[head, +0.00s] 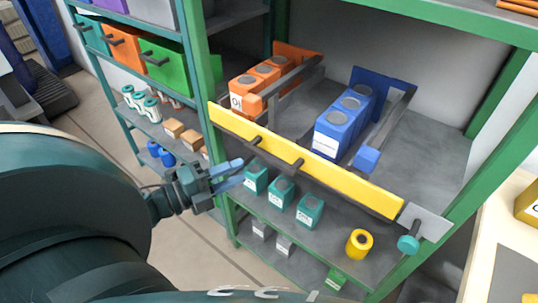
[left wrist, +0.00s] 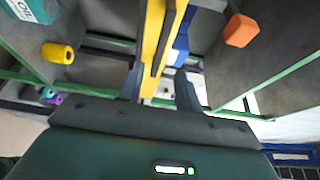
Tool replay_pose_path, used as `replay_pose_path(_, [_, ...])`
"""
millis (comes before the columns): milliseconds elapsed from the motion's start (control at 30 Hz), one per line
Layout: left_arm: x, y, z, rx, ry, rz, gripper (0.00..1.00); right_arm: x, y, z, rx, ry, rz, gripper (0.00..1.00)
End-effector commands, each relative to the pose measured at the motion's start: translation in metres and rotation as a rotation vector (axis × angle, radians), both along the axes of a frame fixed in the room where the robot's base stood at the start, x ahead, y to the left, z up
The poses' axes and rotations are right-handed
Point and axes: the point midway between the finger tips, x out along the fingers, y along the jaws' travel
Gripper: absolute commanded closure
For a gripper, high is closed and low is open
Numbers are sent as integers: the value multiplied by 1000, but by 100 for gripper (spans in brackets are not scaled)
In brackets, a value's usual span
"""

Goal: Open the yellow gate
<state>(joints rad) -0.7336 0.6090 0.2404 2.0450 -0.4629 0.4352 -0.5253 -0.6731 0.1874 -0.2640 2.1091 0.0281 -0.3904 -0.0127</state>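The yellow gate (head: 325,170) is a long bar lying across the front of the shelf, in front of the orange and blue boxes. My left gripper (head: 242,172) is open and empty, just in front of and below the gate's left part. In the left wrist view the gate (left wrist: 152,40) runs upright in the picture, in line with the gap between my open fingers (left wrist: 160,88). My right gripper is out of view.
Orange boxes (head: 268,72) and blue boxes (head: 343,120) stand behind the gate. Several teal boxes (head: 281,193) and a yellow roll (head: 359,243) stand on the shelf below. Green posts (head: 196,70) frame the shelf. A bin rack stands at left.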

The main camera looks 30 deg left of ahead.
Motion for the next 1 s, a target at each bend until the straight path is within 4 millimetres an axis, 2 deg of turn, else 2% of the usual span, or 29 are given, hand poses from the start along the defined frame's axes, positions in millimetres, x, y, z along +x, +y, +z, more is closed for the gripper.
replay_pose_path(33, [11,-5,3,0,-6,-3,65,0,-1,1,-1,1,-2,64])
replay_pose_path(200, [41,-20,3,1,-5,-1,65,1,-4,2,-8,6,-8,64])
replay_pose_path(433, [70,-35,2,0,-1,2,65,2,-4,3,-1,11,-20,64])
replay_pose_path(633, [81,-41,0,0,1,2,65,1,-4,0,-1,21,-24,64])
replay_pose_path(933, [83,-42,0,-1,2,2,65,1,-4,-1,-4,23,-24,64])
replay_pose_path(1000, [83,-42,0,-1,2,2,70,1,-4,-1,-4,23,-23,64])
